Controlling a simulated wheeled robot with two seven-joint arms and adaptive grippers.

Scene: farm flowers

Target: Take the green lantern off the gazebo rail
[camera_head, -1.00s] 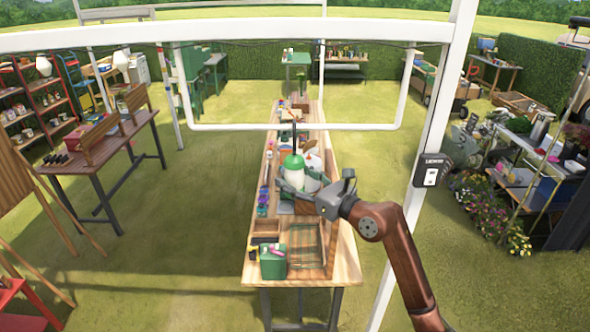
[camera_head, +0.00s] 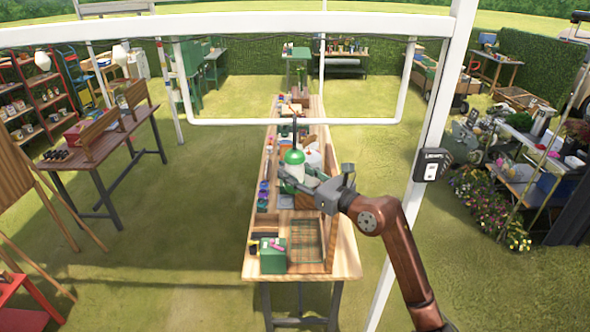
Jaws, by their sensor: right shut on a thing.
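The green lantern (camera_head: 294,157) has a green cap, a pale body and a thin dark hanger rising from its top. It hangs upright at the middle of the picture, in front of the long wooden table. The hanger's top meets the white gazebo rail (camera_head: 230,122) in the picture; I cannot tell whether it still touches the rail. My right gripper (camera_head: 303,186) comes in from the lower right and is shut on the lantern's body, hiding part of its lower side. My left gripper is not in view.
The wooden table (camera_head: 345,262) below holds a green box (camera_head: 272,256), a wooden tray and small items. Grass is open on both sides of the table.

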